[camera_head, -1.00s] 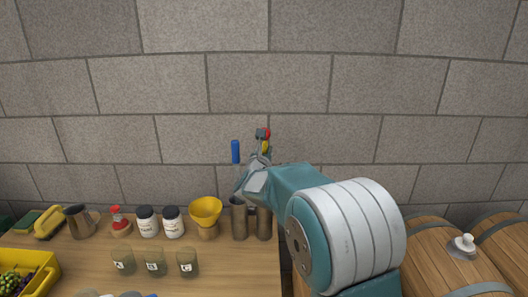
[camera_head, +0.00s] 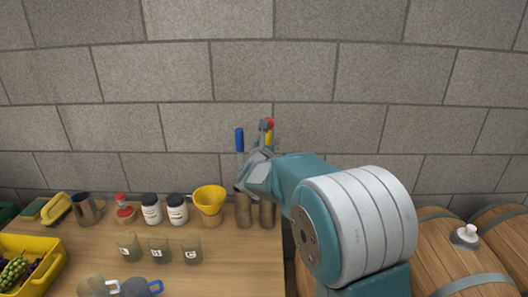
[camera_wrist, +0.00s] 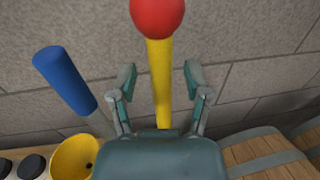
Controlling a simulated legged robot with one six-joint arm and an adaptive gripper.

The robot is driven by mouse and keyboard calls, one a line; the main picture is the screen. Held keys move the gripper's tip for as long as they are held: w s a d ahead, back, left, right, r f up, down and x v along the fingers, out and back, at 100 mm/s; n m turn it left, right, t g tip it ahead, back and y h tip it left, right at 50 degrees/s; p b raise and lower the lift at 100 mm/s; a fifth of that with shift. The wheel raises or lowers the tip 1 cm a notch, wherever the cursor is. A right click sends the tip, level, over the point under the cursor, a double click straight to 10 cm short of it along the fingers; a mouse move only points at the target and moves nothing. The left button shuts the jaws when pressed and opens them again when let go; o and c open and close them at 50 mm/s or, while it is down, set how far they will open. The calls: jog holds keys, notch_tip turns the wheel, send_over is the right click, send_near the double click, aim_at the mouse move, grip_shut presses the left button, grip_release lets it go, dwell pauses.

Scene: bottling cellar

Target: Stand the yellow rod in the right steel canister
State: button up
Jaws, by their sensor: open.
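The yellow rod (camera_head: 269,138) with a red ball on top stands nearly upright above the right steel canister (camera_head: 267,214). In the wrist view the yellow rod (camera_wrist: 159,80) rises between the fingers of my gripper (camera_wrist: 160,80), with a gap on each side. My gripper (camera_head: 266,137) is open around the rod. The rod's lower end and the right canister's mouth are hidden behind my wrist, so I cannot tell how deep it sits. The left steel canister (camera_head: 243,212) stands beside it, below a blue-handled rod (camera_head: 239,139).
A yellow funnel (camera_head: 209,199) stands left of the canisters, then lidded jars (camera_head: 177,209) and a metal jug (camera_head: 87,209). Lettered glasses (camera_head: 159,250) stand in front. A block wall is close behind. Barrels (camera_head: 440,245) stand at the right.

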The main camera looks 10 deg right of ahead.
jog(key=s+a+r+n+g+y, duration=0.1)
jog(key=s+a+n+g+y, duration=0.2)
jog(key=s+n, duration=0.8)
jog(key=s+a+n+g+y, duration=0.15)
jog(key=s+n+y, duration=0.35)
jog(key=s+n, duration=0.65)
jog(key=s+d+f+n+g+h, duration=0.1)
jog(key=s+d+f+n+g, duration=0.1)
jog(key=s+n, duration=0.6)
jog(key=s+d+f+n+g, duration=0.3)
jog(key=s+n, duration=0.6)
jog(key=s, duration=0.4)
jog(key=shift+s+f+g+h, duration=0.15)
jog(key=shift+f+g+h, duration=0.25)
jog(key=shift+f+g, duration=0.5)
jog(key=shift+r+n, duration=0.1)
jog(key=shift+n, duration=0.15)
